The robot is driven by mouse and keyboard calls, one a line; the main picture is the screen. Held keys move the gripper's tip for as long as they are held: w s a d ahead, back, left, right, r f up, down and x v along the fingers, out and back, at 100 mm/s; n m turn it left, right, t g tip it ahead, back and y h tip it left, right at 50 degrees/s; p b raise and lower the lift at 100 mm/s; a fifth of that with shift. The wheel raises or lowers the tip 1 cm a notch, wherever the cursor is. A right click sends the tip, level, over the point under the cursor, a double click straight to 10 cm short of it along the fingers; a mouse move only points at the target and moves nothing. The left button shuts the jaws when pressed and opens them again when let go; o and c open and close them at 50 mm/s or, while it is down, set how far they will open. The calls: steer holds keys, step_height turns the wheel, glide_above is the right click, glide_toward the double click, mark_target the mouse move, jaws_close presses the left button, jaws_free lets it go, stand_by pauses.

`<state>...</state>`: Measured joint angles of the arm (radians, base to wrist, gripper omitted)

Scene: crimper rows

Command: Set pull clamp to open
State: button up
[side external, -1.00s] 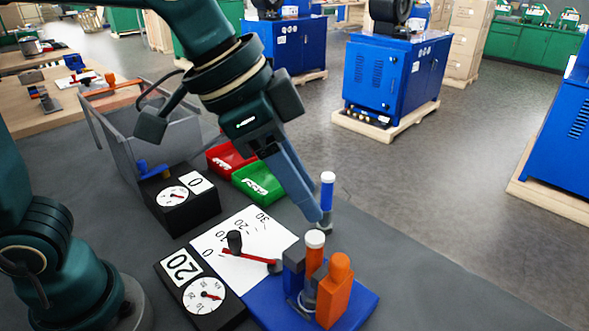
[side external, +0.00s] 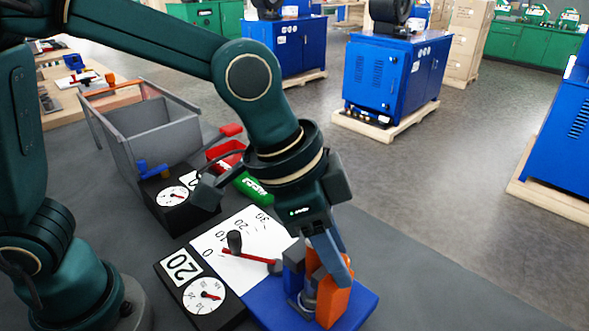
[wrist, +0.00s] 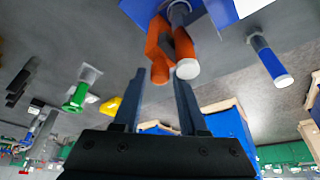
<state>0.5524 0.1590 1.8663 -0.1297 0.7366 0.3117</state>
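The pull clamp (side external: 335,304) has orange parts on a blue base (side external: 361,311) at the front of the bench. In the wrist view, its orange handle (wrist: 159,71) and an orange post with a white cap (wrist: 187,69) point towards me. My gripper (side external: 332,262) is at the top of the clamp. In the wrist view, my gripper (wrist: 160,80) is open, with the orange handle between the fingers' lines and the white cap close to the right finger. I cannot tell whether a finger touches the clamp. My fingers partly hide the clamp in the side view.
A white scale board (side external: 238,262) with a red pointer is left of the clamp, beside black dial boxes (side external: 203,300). A blue peg with a white cap (wrist: 267,60) stands nearby.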

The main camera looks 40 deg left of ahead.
jaws_close()
stand_by(1.3)
